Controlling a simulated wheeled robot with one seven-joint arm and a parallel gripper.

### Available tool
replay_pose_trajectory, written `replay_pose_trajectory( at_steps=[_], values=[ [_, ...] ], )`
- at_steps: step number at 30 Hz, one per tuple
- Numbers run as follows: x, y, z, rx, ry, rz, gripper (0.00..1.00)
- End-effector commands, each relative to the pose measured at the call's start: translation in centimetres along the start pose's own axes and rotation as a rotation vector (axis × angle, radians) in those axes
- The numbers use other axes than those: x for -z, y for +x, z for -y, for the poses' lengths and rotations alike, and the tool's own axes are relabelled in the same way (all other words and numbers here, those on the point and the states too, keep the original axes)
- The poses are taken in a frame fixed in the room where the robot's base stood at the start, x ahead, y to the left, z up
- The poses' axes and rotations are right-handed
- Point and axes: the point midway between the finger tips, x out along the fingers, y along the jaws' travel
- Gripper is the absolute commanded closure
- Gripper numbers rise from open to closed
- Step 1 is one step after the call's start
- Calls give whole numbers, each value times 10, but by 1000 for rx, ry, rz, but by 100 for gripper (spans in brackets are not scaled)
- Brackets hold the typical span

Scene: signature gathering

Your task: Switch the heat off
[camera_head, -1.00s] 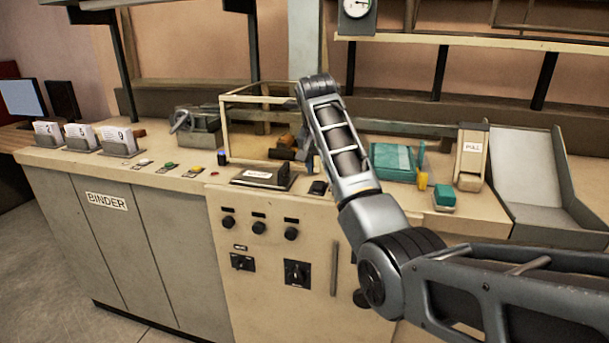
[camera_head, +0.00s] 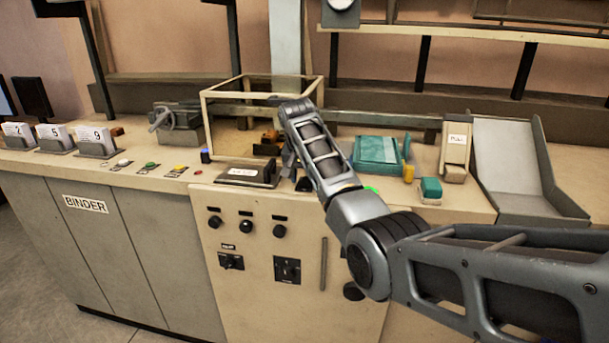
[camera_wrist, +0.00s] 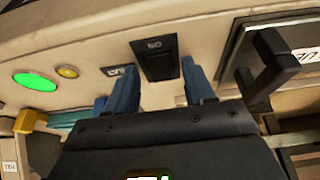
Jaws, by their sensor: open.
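A small black switch (camera_wrist: 157,62) with a short raised part sits on the beige counter, between my fingers in the wrist view. In the head view a small black piece (camera_head: 304,184) lies beside the arm's tip, apparently the same switch. I cannot read a label for heat on it. My gripper (camera_wrist: 160,84) is open, with blue fingers either side of the switch and nothing held. Whether the fingers touch the counter is unclear. In the head view my gripper (camera_head: 289,162) is mostly hidden behind its own wrist.
A lit green light (camera_wrist: 36,82) and a small yellow button (camera_wrist: 67,72) are at left. A glass-sided frame (camera_head: 262,85) stands behind. Knobs (camera_head: 246,226) line the cabinet front.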

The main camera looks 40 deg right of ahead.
Motion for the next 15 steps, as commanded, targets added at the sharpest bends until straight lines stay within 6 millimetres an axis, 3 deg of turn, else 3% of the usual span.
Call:
replay_pose_trajectory(
  at_steps=[5, 15],
  values=[
    [0, 0, 0, 0, 0, 0, 48],
    [0, 0, 0, 0, 0, 0, 80]
  ],
)
